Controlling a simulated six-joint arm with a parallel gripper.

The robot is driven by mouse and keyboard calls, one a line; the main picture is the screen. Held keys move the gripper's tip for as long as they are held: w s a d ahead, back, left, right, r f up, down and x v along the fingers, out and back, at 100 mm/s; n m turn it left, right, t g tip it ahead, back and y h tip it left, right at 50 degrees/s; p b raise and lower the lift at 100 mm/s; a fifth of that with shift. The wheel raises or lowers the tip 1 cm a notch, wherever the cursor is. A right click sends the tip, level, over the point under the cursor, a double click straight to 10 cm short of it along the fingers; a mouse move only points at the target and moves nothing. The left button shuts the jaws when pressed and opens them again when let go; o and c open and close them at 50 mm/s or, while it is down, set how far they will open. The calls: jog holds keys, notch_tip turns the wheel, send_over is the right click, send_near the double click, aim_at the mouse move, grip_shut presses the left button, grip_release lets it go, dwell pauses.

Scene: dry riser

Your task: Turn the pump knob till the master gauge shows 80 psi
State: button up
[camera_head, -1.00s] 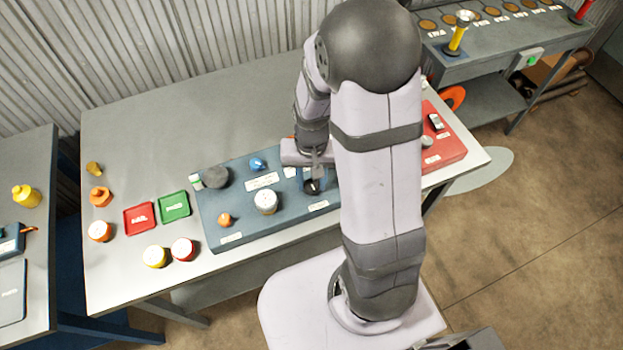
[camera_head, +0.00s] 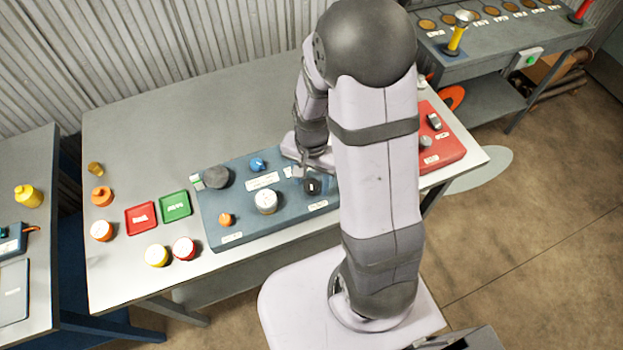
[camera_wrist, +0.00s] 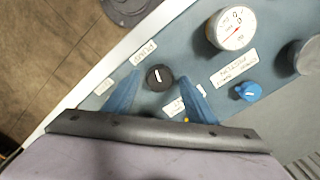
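A black round knob (camera_head: 312,187) with a pale mark sits on the blue panel (camera_head: 240,220). In the wrist view the black knob (camera_wrist: 159,77) shows between the fingertips of my gripper (camera_wrist: 160,80), with space on both sides. My gripper is open and holds nothing; in the head view it is partly hidden by my arm. A white round gauge (camera_head: 266,201) stands left of the knob; in the wrist view this gauge (camera_wrist: 232,28) has a red needle, but its reading is too small to tell.
A blue knob (camera_head: 258,164), an orange knob (camera_head: 225,219) and a dark grey cylinder (camera_head: 216,177) are also on the panel. Red (camera_head: 141,217) and green (camera_head: 175,206) trays lie left of it. A red box (camera_head: 440,140) stands to the right. The table's back is clear.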

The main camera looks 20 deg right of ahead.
aim_at(312, 184)
jog(key=shift+r+b, duration=0.7)
jog(key=shift+r, duration=2.95)
jog(key=n, duration=0.2)
jog(key=shift+n, duration=0.4)
jog(key=s+a+n, duration=0.3)
jog(key=s+n, duration=0.3)
jog(key=s, duration=0.3)
jog(key=shift+r+n, duration=0.3)
jog(key=shift+r, duration=0.05)
